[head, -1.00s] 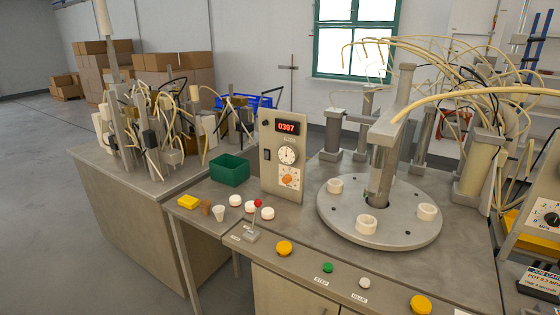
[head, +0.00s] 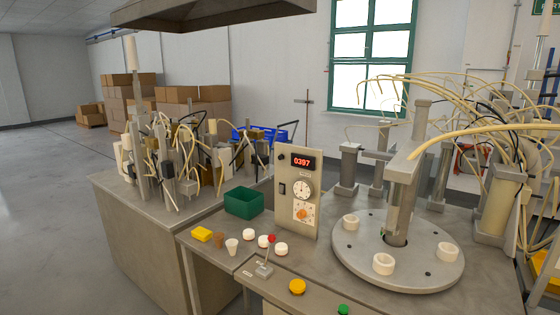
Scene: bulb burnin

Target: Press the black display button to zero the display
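A beige control panel (head: 311,228) stands upright on the bench, right of centre. Its red digital display (head: 301,162) reads 0397. A small round black button (head: 281,157) sits just left of the display. A black rectangular switch (head: 282,188) is lower on the panel's left side. Below the display are a white dial (head: 302,189) and an orange knob (head: 302,214). My gripper is not in view, so nothing of mine is seen touching the panel.
A green bin (head: 243,202) stands left of the panel. A round turntable (head: 398,272) with white sockets and tubing stands to the right.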

